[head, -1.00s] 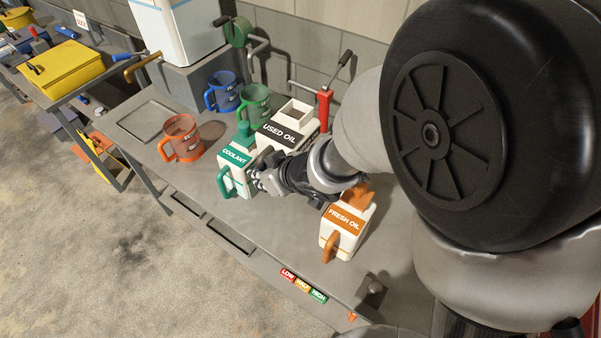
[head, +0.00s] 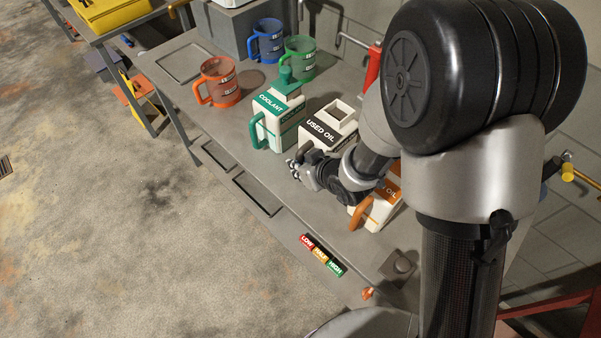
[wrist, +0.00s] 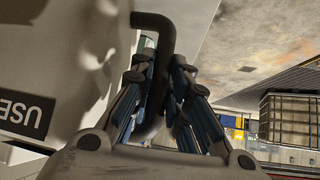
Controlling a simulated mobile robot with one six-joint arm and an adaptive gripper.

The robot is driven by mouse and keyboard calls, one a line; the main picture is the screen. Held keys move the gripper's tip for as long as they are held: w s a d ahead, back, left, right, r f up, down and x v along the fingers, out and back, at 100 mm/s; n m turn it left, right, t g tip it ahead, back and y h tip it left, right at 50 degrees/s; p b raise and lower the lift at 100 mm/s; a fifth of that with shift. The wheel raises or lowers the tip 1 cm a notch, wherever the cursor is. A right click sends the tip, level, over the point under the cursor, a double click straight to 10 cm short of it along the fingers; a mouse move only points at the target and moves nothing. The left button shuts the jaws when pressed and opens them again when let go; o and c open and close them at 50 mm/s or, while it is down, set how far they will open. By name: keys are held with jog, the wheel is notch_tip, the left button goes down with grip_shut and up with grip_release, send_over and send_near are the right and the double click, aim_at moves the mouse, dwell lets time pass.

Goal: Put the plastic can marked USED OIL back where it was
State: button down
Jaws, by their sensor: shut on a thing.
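The white USED OIL can (head: 324,130), with a black label and an open square top, is between the green-labelled COOLANT can (head: 276,119) and the orange-labelled FRESH OIL can (head: 376,209). My gripper (head: 299,167) is at its front side. In the wrist view my gripper (wrist: 160,72) is shut on the can's black handle (wrist: 158,30), with the white can wall (wrist: 70,60) to the left and its label upside down. My wrist hides the can's lower part in the head view, so I cannot tell whether it touches the bench.
Orange (head: 219,80), blue (head: 267,40) and green (head: 299,57) jugs stand farther back on the grey bench (head: 200,125). LOW, HALF and HIGH tags (head: 320,255) line the front edge.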

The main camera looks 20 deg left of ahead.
jog(key=shift+f+b, duration=0.35)
jog(key=shift+f, duration=1.3)
jog(key=shift+f, duration=0.15)
jog(key=c, duration=1.5)
grip_release()
jog(key=shift+c, duration=0.2)
jog(key=shift+d+r, duration=0.15)
jog(key=shift+r, duration=0.35)
jog(key=p+v, duration=0.6)
jog(key=v, duration=0.5)
jog(key=shift+s, duration=0.25)
